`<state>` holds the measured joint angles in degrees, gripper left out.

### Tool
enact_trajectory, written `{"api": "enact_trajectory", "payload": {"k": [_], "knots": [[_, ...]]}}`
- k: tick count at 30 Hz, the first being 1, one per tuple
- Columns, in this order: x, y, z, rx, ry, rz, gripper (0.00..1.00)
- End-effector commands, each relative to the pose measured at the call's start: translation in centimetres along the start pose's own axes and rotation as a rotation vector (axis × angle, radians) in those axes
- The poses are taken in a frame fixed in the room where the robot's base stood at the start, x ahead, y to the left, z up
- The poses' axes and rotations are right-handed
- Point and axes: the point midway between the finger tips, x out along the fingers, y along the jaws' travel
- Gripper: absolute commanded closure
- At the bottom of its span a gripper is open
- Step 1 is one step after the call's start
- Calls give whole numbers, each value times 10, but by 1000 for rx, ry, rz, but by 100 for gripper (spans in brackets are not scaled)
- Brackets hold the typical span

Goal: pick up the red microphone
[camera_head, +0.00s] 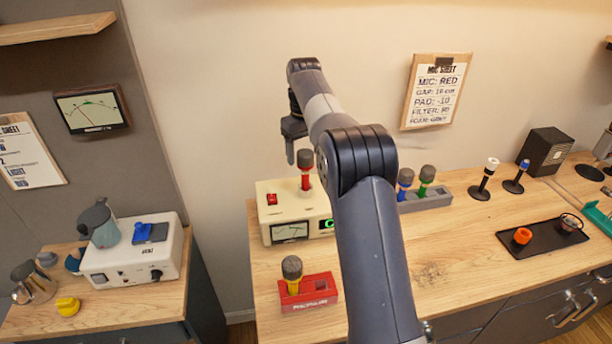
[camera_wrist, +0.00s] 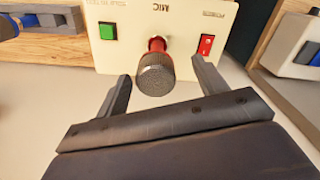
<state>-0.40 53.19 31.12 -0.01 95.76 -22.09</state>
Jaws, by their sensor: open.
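The red microphone (camera_head: 305,175) has a dark grey head and stands upright in the top of a cream amp box (camera_head: 265,225). In the wrist view, the red microphone (camera_wrist: 156,75) has its mesh head toward me, and its red body meets the cream panel marked MIC (camera_wrist: 135,35). My gripper (camera_head: 291,155) is above the cream box, close to the microphone head. In the wrist view my gripper (camera_wrist: 161,68) is open, with one finger on each side of the microphone and visible gaps between. In the head view my arm hides part of the box's right side.
A red holder (camera_head: 322,298) with a yellow microphone (camera_head: 292,270) stands in front. Blue (camera_head: 404,182) and green (camera_head: 426,180) microphones stand in a grey rack (camera_head: 440,197) to the right. A paper sheet (camera_head: 436,92) reads MIC: RED. Bare wood lies in front of the rack.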

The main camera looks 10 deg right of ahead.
Motion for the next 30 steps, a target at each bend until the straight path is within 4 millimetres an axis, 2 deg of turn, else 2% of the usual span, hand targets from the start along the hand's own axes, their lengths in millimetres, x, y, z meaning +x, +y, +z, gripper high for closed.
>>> {"api": "enact_trajectory", "payload": {"k": [7,15,24,30], "knots": [[19,3,-1,1,-2,-1,33],[56,8,-6,1,-1,0,33],[62,8,-6,1,1,0,33],[62,8,-6,1,1,0,49]]}}
